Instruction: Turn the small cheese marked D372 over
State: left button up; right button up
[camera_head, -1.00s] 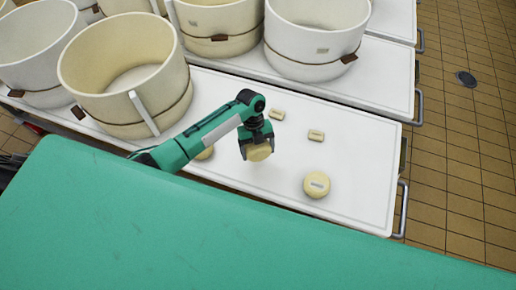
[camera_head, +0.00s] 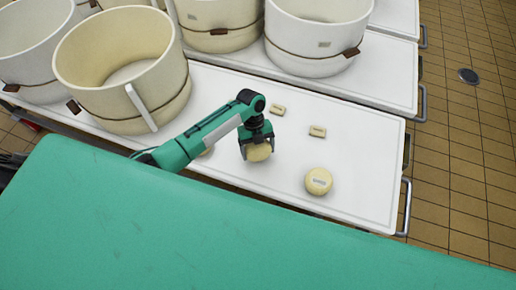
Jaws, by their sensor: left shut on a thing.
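My left gripper (camera_head: 257,143) is shut on a small pale-yellow cheese (camera_head: 259,154), above or at the white table top; I cannot tell whether the cheese touches it. No marking on this cheese can be read. A second small round cheese (camera_head: 318,186) lies flat to the right, with a pale label on its upper face, too small to read. A third cheese (camera_head: 208,152) is mostly hidden behind my left arm. My right gripper is not in view.
Two small tan blocks (camera_head: 277,109) (camera_head: 317,132) lie on the white table (camera_head: 365,170) behind the cheeses. A large cream vat (camera_head: 120,75) stands at the left, with more vats behind. The table's right part is clear. A green surface fills the front.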

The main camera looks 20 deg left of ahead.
pick_arm(q)
jog(key=shift+f+b, duration=0.55)
jog(key=shift+f, duration=0.2)
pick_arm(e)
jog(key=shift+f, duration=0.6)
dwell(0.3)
pick_arm(q)
jog(key=o, duration=1.1)
jog(key=shift+s+a+f, duration=0.1)
jog(key=shift+o, duration=0.2)
jog(key=shift+w+r, duration=0.4)
jog(key=shift+r, duration=0.25)
jog(key=v, duration=1.2)
jog(key=shift+a+r, duration=0.15)
jog(key=shift+r, duration=0.3)
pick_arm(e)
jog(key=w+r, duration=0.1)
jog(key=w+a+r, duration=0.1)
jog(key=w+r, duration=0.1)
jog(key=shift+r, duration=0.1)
pick_arm(q)
jog(key=shift+s, duration=0.15)
